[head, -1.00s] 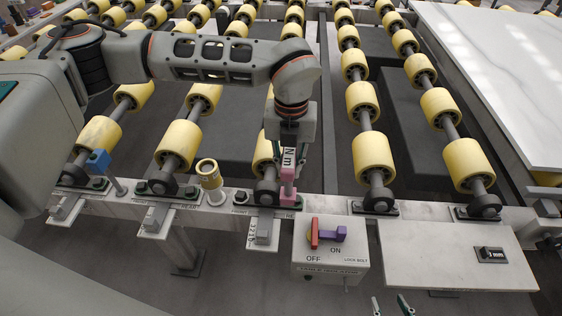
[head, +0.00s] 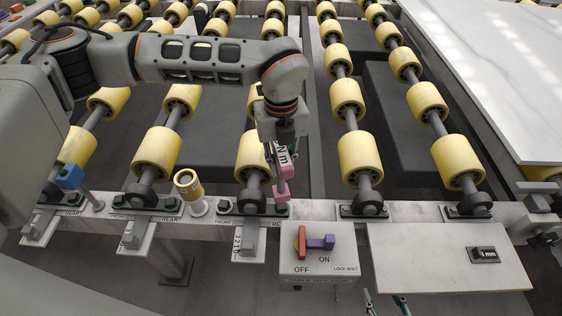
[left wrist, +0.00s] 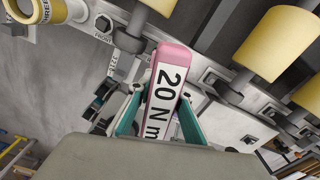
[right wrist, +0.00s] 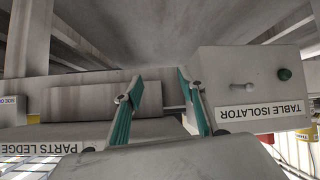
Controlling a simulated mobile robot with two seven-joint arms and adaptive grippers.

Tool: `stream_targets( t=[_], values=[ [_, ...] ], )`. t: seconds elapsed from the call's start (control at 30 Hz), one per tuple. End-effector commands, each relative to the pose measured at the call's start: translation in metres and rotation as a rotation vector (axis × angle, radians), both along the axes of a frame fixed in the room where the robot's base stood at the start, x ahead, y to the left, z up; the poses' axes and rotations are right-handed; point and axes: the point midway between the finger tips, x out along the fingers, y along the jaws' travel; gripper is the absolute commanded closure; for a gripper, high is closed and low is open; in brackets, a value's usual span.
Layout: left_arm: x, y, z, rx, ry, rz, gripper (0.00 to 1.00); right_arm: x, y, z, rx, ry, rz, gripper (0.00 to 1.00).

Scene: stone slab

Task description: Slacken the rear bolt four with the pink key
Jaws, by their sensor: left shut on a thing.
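The pink key (head: 283,173), marked "20 N m", is held in my left gripper (head: 280,152). In the left wrist view the teal fingers (left wrist: 160,117) close on both sides of the pink key (left wrist: 165,92). In the head view its lower end is at the rear end of the third bearing block from the left (head: 251,203), at the rear bolt (head: 283,209). The key looks slightly tilted; I cannot tell whether it is seated. The block's number is unclear. My right gripper (right wrist: 155,85) is open and empty; its fingertips show at the head view's bottom edge.
A table isolator box (head: 318,258) with a red and purple handle stands just in front. A parts ledge (head: 450,270) lies to its right. A yellow cup-like piece (head: 187,183) and blue key-like piece (head: 70,177) stand left along the rail. Yellow rollers (head: 155,152) crowd behind.

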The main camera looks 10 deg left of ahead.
Motion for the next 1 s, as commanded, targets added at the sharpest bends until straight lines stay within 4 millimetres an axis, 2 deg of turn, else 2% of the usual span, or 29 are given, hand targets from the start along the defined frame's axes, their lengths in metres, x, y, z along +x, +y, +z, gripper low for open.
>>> stream_targets(
  t=[0.53, 1.0],
  values=[
    [0.000, 0.000, -0.038, 0.000, 0.001, 0.000, 1.00, 0.004, -0.004, -0.009, -0.015, -0.005, 0.002, 0.60],
    [0.000, 0.000, -0.046, -0.001, 0.000, -0.001, 1.00, 0.007, -0.004, -0.004, -0.016, -0.016, 0.001, 0.60]
  ],
)
